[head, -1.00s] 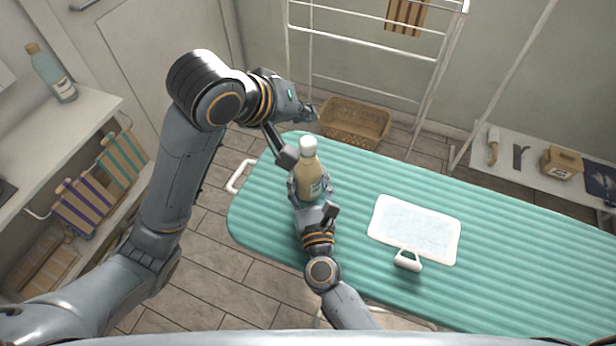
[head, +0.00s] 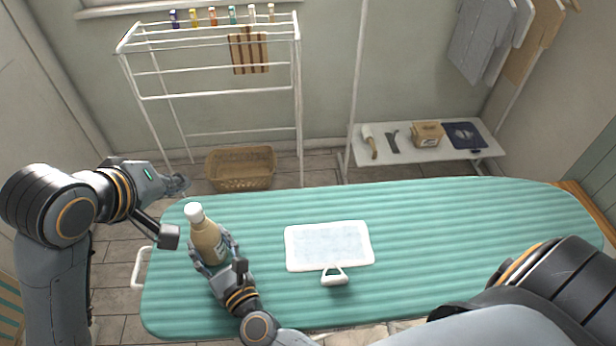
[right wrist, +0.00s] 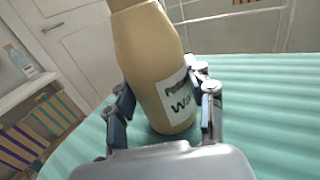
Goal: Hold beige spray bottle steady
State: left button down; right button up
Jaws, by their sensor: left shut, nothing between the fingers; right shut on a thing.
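The beige spray bottle (head: 208,240) has a white cap and a white label. It stands near the left end of the green striped ironing board (head: 430,230). My right gripper (head: 215,262) is shut around its lower body. In the right wrist view the bottle (right wrist: 150,60) sits between the two fingers (right wrist: 165,103), with its top cut off by the frame. I cannot tell whether its base touches the board. My left gripper (head: 178,183) is shut and empty, behind and left of the bottle, apart from it.
A white-framed pale pad (head: 328,246) with a small white handled item (head: 334,277) lies mid-board. A wicker basket (head: 240,168) and a white drying rack (head: 215,95) stand behind. A low white shelf (head: 470,150) holds small items. The board's right half is largely clear.

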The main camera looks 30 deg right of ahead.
jog(key=shift+r, duration=0.1)
jog(key=o, duration=1.6)
jog(key=s, duration=0.4)
jog(key=s+d, duration=0.1)
jog(key=s, duration=0.7)
jog(key=shift+d, duration=0.25)
